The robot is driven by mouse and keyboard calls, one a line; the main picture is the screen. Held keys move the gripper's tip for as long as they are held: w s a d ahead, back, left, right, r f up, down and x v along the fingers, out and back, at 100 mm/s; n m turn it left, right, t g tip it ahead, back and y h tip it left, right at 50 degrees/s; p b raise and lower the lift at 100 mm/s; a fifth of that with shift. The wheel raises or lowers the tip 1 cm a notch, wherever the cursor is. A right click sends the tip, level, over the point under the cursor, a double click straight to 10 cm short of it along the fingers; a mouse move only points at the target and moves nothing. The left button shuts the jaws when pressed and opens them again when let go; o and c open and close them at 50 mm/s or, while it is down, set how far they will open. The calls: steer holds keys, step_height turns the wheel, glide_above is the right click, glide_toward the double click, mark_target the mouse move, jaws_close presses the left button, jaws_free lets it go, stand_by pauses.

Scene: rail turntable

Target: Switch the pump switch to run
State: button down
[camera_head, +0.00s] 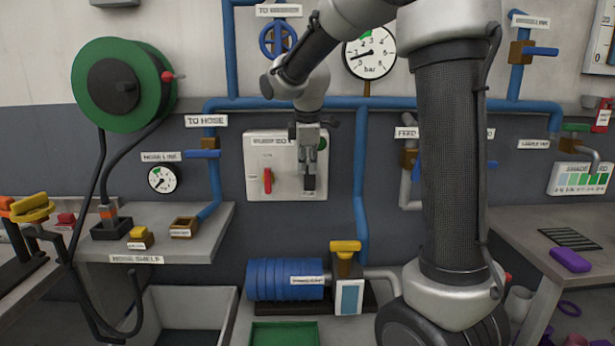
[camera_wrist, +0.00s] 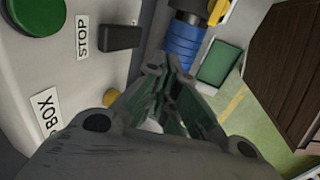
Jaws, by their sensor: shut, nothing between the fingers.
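The pump box (camera_head: 285,165) is a pale panel on the wall. A red switch lever (camera_head: 267,180) stands upright on its left half, with small labels above and to its left that are too small to read. The wrist view shows the panel's face (camera_wrist: 65,75) with a green disc (camera_wrist: 35,15), a STOP label (camera_wrist: 82,37), a dark block (camera_wrist: 120,38) and the word BOX. My gripper (camera_head: 309,165) hangs in front of the panel's right part, to the right of the lever and apart from it. Its fingers (camera_wrist: 166,67) are shut and empty. The lever is not visible in the wrist view.
Blue pipes (camera_head: 361,190) run beside the panel. A shelf (camera_head: 205,225) lies below left, and a blue pump (camera_head: 285,279) with a green tray (camera_head: 285,333) stands below. My arm covers the wall on the right. A right-hand bench (camera_head: 520,230) holds a purple block (camera_head: 570,259).

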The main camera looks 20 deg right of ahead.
steer(key=shift+v, duration=2.15)
steer(key=shift+s+a, duration=0.1)
steer(key=shift+s, duration=0.05)
